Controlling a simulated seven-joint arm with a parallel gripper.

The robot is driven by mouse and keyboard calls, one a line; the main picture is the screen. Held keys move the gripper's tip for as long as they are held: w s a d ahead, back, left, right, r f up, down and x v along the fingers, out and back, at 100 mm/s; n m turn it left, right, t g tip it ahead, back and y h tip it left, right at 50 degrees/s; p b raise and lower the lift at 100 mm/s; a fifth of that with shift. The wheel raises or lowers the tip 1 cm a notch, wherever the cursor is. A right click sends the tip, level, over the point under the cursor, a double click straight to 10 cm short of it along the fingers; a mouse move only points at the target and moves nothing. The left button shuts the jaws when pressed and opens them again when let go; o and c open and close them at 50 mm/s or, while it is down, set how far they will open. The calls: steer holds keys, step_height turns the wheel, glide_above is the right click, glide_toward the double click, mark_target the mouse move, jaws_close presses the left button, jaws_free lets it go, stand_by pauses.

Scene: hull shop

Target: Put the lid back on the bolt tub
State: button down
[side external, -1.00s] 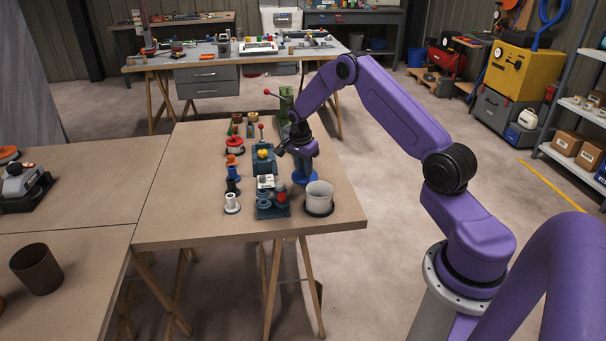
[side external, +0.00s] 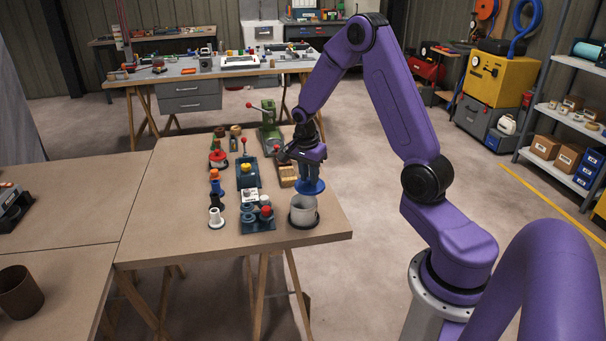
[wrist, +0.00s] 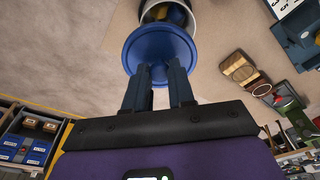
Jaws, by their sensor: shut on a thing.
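A round blue lid (side external: 311,188) is held by my gripper (side external: 311,172), which is shut on it. The lid looks roughly level, just above and slightly behind the pale grey bolt tub (side external: 303,213) near the table's right front corner. In the wrist view, the lid (wrist: 160,50) spreads beyond my fingertips (wrist: 159,72). The fingers hide the part they hold. The tub (wrist: 193,20) shows past the lid's far edge, open, with yellowish and dark contents. The lid overlaps part of its opening in that view; I cannot tell whether they touch.
A grey fixture with a red knob (side external: 266,211) stands left of the tub. Several spools (side external: 214,188) line up farther left. A green press (side external: 269,130) with a red-ended lever and wooden blocks (side external: 287,173) stand behind. The tabletop's left part is clear.

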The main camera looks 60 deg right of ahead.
mark_target(303, 184)
steer(key=shift+s+a+r, duration=0.1)
steer(key=shift+s+r, duration=0.05)
steer(key=shift+r, duration=0.05)
steer(key=shift+w+a+r, duration=0.15)
steer(key=shift+w+r, duration=0.05)
steer(key=shift+w, duration=0.05)
steer(key=shift+w+a+r, duration=0.15)
steer(key=shift+w+r, duration=0.25)
steer(key=shift+w, duration=0.3)
steer(key=shift+f, duration=3.2)
steer(key=shift+f, duration=0.15)
steer(key=shift+c, duration=2)
jaws_free()
steer(key=shift+r, duration=3.5)
